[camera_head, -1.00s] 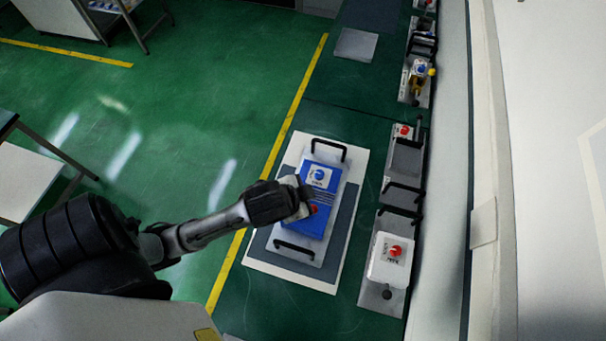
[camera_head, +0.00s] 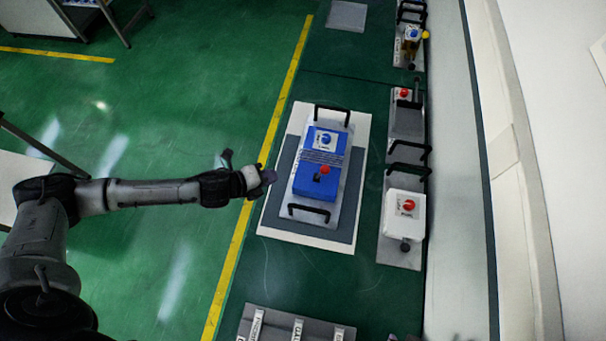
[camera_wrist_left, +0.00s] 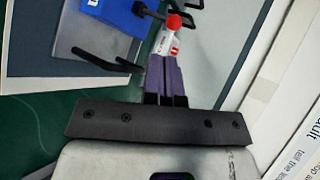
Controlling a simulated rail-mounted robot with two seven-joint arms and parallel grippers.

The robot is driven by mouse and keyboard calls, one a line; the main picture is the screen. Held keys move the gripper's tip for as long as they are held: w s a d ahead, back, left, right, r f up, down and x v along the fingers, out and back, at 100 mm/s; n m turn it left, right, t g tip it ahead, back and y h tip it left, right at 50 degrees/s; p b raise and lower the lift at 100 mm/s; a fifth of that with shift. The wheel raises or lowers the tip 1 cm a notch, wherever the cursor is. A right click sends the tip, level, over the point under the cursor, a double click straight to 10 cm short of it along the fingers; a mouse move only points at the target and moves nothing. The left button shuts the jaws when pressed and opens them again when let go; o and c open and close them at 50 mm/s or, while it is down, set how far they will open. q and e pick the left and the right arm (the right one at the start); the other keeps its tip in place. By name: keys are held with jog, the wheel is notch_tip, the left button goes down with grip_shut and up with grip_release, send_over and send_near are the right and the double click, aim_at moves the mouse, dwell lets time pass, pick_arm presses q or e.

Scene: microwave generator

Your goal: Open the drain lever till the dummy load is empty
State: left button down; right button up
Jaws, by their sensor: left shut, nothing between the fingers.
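My left gripper (camera_head: 265,176) is at the left edge of the white board, beside the blue unit and apart from it in the head view. Its purple fingers (camera_wrist_left: 167,78) are shut together and empty in the left wrist view. The blue unit (camera_head: 316,180) has a blue knob (camera_head: 325,139) on a white label and a red knob (camera_head: 324,170). To its right stands a white unit (camera_head: 405,215) with a red knob (camera_head: 408,204) and a dark round fitting (camera_head: 405,246) at its front. I cannot tell which part is the drain lever or the dummy load.
The blue unit's base plate has black handles (camera_head: 309,212) at both ends. More units with handles line the wall (camera_head: 407,118). A grey labelled panel (camera_head: 297,325) lies at the bottom. Green bench top is bare between the panel and the white board (camera_head: 305,240).

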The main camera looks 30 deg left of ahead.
pick_arm(q)
jog(key=d+m+h, duration=0.1)
jog(key=m, duration=0.1)
jog(key=m+p, duration=0.1)
jog(key=p, duration=0.1)
send_near(321, 170)
jog(key=shift+h, duration=0.3)
jog(key=x, duration=0.5)
jog(key=shift+w+f, duration=0.1)
jog(key=shift+w, duration=0.1)
jog(key=shift+p+x, duration=0.3)
jog(key=shift+x, duration=0.8)
jog(key=shift+f, duration=0.15)
